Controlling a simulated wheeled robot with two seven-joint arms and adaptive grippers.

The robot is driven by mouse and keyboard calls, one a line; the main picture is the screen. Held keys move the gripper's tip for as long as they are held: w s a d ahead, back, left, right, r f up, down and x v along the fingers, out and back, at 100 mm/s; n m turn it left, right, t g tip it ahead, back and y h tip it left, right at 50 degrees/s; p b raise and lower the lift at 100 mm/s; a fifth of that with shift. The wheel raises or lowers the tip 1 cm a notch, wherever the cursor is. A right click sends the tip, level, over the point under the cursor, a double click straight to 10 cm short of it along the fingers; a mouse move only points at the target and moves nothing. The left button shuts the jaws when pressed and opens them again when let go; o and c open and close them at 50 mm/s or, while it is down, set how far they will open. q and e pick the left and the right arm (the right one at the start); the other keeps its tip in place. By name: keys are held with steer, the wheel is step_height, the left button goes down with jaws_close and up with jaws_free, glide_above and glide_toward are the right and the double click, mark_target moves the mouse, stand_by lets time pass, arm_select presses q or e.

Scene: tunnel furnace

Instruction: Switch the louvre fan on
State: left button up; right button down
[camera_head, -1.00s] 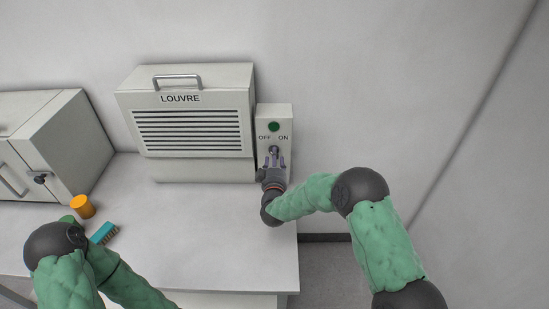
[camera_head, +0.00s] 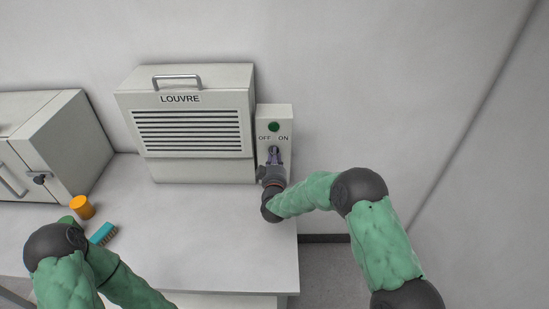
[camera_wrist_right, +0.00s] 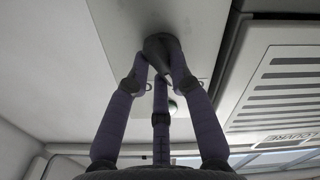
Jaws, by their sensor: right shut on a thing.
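The louvre fan (camera_head: 195,166) is a pale box with dark slats, a top handle and a "LOUVRE" label. Right of it stands a narrow switch box (camera_head: 283,115) with a green lamp (camera_head: 274,127) and the marks "OFF" and "ON". My right gripper (camera_head: 273,151) is at the front of this box, below the marks. In the right wrist view its fingers are shut on a dark grey switch knob (camera_wrist_right: 157,43). The fingers partly cover the knob, and its exact angle is unclear. My left gripper is out of sight.
The white bench top (camera_head: 215,225) is clear in the middle. An orange cylinder (camera_head: 82,207) and a teal brush (camera_head: 103,233) lie near my left arm. A pale cabinet (camera_head: 62,140) with a dark knob stands at the left.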

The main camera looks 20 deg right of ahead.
steer(key=m+b, duration=0.3)
steer(key=m, duration=0.1)
steer(key=m+b, duration=0.7)
steer(key=b, duration=0.1)
steer(key=shift+d+f+m, duration=0.1)
steer(key=shift+f+m, duration=0.2)
steer(key=shift+m, duration=0.1)
steer(key=shift+b, duration=0.3)
steer(key=c, duration=1.1)
jaws_free()
steer(key=shift+s, duration=0.15)
